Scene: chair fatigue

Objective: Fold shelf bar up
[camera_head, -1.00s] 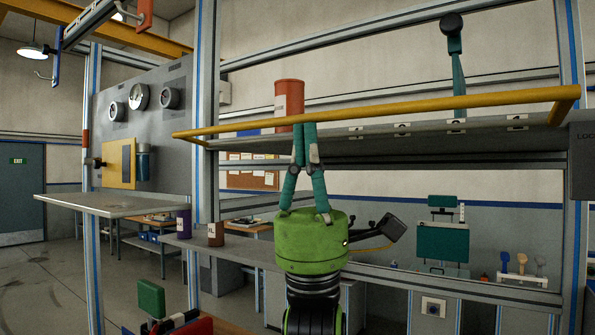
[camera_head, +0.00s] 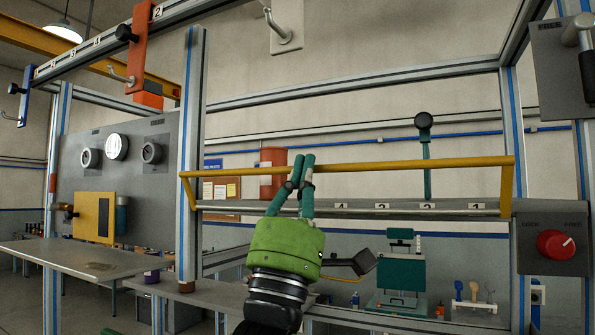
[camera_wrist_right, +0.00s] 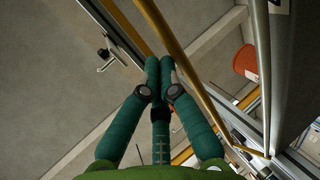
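The yellow shelf bar (camera_head: 400,164) runs across the front of the shelf (camera_head: 400,212), above its labelled front edge. Its short end arms (camera_head: 507,188) slope down to that edge. In the right wrist view the bar (camera_wrist_right: 205,88) passes close beside my fingertips. My right gripper (camera_head: 303,163) points up, its green fingers closed together, at the left part of the bar and overlapping it in the head view. The wrist view shows the right gripper (camera_wrist_right: 159,62) with nothing clearly between its fingers; contact with the bar is hard to tell. My left gripper is out of view.
A red-orange canister (camera_head: 272,157) stands behind the bar near my fingers. A green-handled lever (camera_head: 426,150) rises behind the bar. At right, a grey panel bears a red knob (camera_head: 555,244). A grey side table (camera_head: 60,258) lies at left.

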